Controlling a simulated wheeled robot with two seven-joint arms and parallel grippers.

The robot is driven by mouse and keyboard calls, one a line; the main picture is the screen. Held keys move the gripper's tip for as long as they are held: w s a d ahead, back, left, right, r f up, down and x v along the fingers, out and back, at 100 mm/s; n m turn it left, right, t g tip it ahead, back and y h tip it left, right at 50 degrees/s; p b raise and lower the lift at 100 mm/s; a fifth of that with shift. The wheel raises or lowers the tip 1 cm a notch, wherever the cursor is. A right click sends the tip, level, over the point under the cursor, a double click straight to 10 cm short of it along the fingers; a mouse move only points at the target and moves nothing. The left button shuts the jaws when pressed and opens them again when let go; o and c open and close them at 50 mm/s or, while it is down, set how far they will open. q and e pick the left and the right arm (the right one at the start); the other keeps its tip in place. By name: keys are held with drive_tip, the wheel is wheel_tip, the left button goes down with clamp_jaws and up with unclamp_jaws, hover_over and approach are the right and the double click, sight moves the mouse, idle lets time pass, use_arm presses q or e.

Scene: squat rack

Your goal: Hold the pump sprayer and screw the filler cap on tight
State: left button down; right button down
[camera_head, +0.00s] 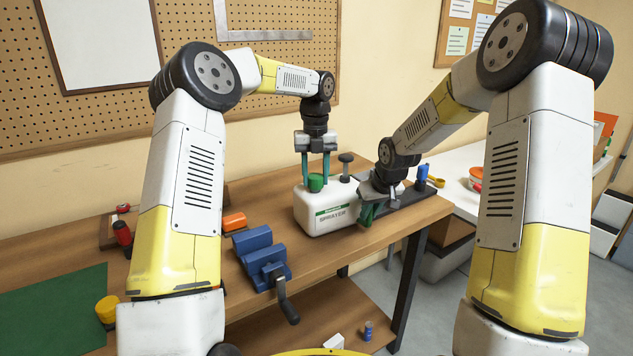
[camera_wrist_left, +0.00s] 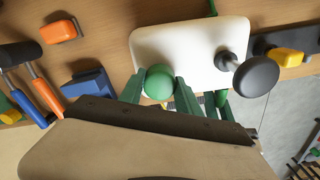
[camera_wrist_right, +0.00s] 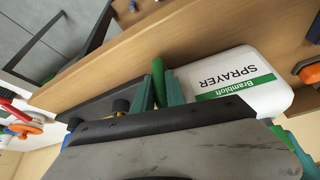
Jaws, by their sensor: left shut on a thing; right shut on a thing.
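The pump sprayer (camera_head: 325,214) is a white tank with a green label, upright on the wooden bench; its label also shows in the right wrist view (camera_wrist_right: 237,87). The round green filler cap (camera_head: 316,184) is on its top. My left gripper (camera_head: 315,178) points down from above and is shut on the cap, with a finger on either side, as in the left wrist view (camera_wrist_left: 159,83). My right gripper (camera_head: 369,207) is shut on a green upright handle (camera_wrist_right: 158,78) at the sprayer's right side. The cap's thread is hidden.
A dark pump knob (camera_head: 346,158) stands beside the cap. A blue vise (camera_head: 262,256) is in front left, with an orange block (camera_head: 234,221) behind it. A dark tray (camera_head: 412,193) lies to the right. A green mat (camera_head: 50,308) covers the bench's left end.

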sight(315, 175)
use_arm(q)
drive_tip(key=c, duration=0.8)
unclamp_jaws()
drive_tip(key=shift+m, duration=0.4)
drive_tip(key=shift+o, duration=0.2)
drive_tip(key=shift+r, duration=3)
use_arm(e)
drive_tip(key=shift+c, duration=0.4)
unclamp_jaws()
drive_tip(key=shift+o, duration=0.4)
